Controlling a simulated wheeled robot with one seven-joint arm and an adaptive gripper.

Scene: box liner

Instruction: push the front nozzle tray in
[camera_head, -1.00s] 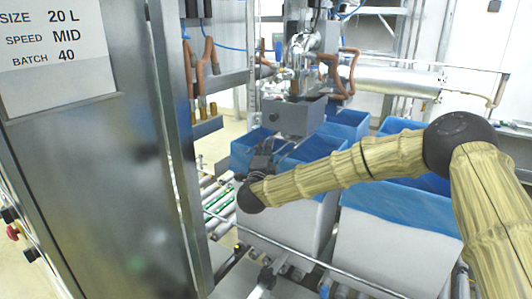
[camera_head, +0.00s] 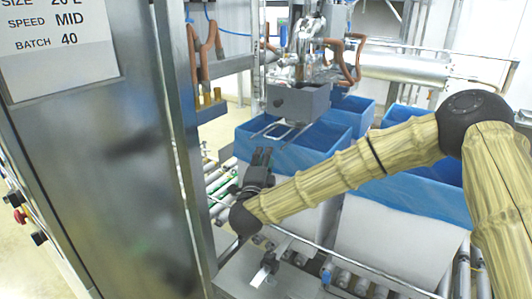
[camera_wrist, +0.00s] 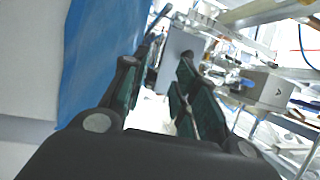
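The front nozzle tray appears to be the grey metal box (camera_head: 298,101) below the nozzle machinery in the head view. A bent wire handle (camera_head: 283,133) sticks out below it, over a blue-lined box. My gripper (camera_head: 262,157) is near and below this handle, apart from it, with its fingers pointing up and away from the camera. In the wrist view my gripper (camera_wrist: 158,75) has its two fingers spread, with nothing held between them. A grey panel shows beyond the fingers there; I cannot tell whether it is the tray.
White boxes with blue liners (camera_head: 315,152) stand on the roller conveyor (camera_head: 222,180). A steel cabinet (camera_head: 100,160) fills the left. A thin rail (camera_head: 310,243) crosses in front of the boxes. A blue liner (camera_wrist: 95,50) is close to my gripper's left in the wrist view.

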